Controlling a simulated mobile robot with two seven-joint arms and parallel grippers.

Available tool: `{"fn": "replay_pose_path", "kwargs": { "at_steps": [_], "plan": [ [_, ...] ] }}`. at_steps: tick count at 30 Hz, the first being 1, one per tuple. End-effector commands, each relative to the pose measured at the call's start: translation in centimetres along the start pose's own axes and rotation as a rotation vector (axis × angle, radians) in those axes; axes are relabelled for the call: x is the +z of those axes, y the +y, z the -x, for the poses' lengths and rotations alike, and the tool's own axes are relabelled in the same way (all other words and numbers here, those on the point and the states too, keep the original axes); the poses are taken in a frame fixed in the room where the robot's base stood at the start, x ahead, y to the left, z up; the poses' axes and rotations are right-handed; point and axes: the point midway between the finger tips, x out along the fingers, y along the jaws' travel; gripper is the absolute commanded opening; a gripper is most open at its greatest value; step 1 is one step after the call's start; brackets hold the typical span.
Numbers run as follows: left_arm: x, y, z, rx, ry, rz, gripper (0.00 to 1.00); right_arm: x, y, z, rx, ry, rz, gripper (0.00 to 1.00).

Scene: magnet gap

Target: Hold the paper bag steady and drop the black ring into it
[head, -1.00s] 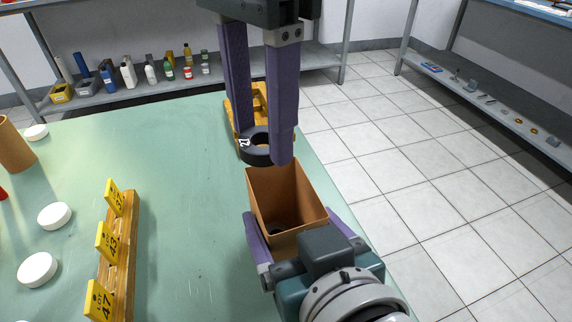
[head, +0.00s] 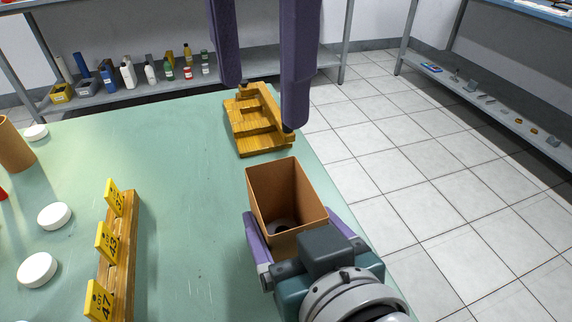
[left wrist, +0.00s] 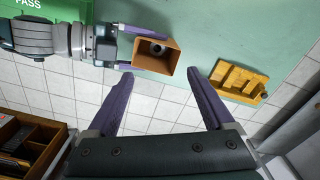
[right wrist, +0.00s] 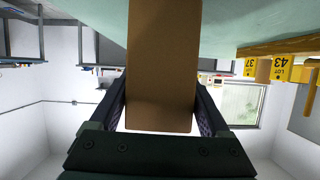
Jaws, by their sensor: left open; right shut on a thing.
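The brown paper bag (head: 300,196) stands upright and open near the table's right edge. It also shows in the left wrist view (left wrist: 170,62) and fills the middle of the right wrist view (right wrist: 162,70). My right gripper (head: 290,216) is shut on the bag, with a finger on either side. The black ring (head: 282,225) lies low inside the bag, partly hidden by its near wall; the left wrist view shows it inside too (left wrist: 157,48). My left gripper (head: 263,100) is open and empty, higher and beyond the bag.
A stepped wooden stand (head: 250,125) is on the table behind the bag. A wooden rack (head: 122,240) with yellow numbered tags stands to the left, with white discs (head: 54,215) beyond it. The table between rack and bag is clear.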

Motion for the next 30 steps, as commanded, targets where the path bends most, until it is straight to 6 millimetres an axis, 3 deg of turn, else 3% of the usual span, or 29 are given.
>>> {"fn": "replay_pose_path", "kwargs": {
  "at_steps": [6,12,30],
  "plan": [
    [-0.1,0.0,4.9,-0.001,0.003,0.0,0.86,0.0,0.0,0.0,0.0,0.0,-0.001,0.29],
    [0.0,0.0,7.3,-0.001,0.001,0.0,0.86,0.0,0.0,0.0,0.0,0.0,-0.001,0.29],
    [0.0,0.0,7.7,0.0,-0.001,0.0,0.86,0.0,0.0,0.0,0.0,0.0,-0.001,0.29]
  ]
}}
